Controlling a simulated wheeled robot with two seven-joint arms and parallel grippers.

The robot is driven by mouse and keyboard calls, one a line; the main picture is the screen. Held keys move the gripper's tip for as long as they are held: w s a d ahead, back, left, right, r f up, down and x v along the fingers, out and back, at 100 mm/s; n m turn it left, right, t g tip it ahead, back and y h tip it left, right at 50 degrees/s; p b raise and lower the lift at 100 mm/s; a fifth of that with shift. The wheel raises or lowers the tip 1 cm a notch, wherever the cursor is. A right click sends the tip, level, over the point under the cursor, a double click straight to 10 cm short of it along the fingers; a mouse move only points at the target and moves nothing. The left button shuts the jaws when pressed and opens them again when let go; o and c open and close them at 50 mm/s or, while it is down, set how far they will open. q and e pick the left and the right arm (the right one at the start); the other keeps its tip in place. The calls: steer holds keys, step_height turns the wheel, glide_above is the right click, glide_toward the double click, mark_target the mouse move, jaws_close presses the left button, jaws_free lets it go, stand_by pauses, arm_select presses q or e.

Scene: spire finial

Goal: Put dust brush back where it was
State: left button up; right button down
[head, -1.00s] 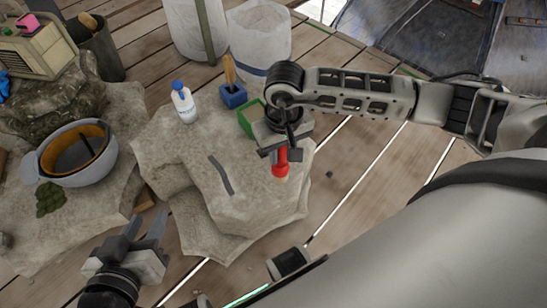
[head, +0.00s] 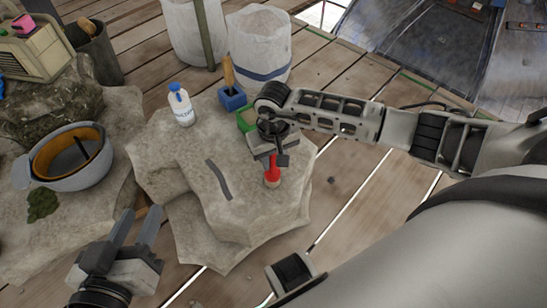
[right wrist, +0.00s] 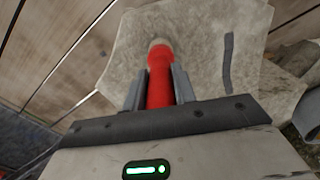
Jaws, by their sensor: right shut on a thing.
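A red cylindrical thing with a tan end, which looks like the dust brush (head: 272,170), is in my right gripper (head: 274,157). The gripper is shut on it over the right part of the pale rock (head: 185,220). In the right wrist view the red brush (right wrist: 160,75) sits between the two fingers (right wrist: 156,88), its tan end pointing away. I cannot tell whether that end touches the rock. A green box-like holder (head: 245,119) stands just behind my right gripper and is partly hidden by it. My left gripper (head: 136,226) is open and empty at the lower left.
A blue holder (head: 231,98) with a wooden-handled tool and a white bottle (head: 181,108) with a blue cap stand on the rock. A dark strip (head: 218,180) marks its top. A grey helmet-like bowl (head: 75,165) lies at left. White bins (head: 259,45) stand behind.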

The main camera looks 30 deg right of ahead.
steer(key=shift+f, duration=0.2)
steer(key=c, duration=1.2)
jaws_free()
steer(key=shift+r, duration=0.1)
arm_select(q)
steer(key=shift+w+r, duration=0.15)
steer(key=shift+w, duration=0.05)
arm_select(e)
steer(key=shift+o, duration=0.3)
steer(key=shift+r, duration=0.5)
step_height(320, 180, up, 11)
steer(key=p, duration=0.3)
steer(key=shift+f, duration=0.2)
arm_select(q)
steer(key=shift+a+f+g+y, duration=0.3)
steer(key=shift+f+g, duration=0.1)
steer(key=shift+f, duration=0.2)
steer(key=shift+a+f+g+y, duration=0.3)
steer(key=shift+f+g, duration=0.1)
steer(key=shift+f, duration=0.2)
arm_select(e)
steer(key=shift+r, duration=0.35)
arm_select(q)
steer(key=shift+d, duration=0.1)
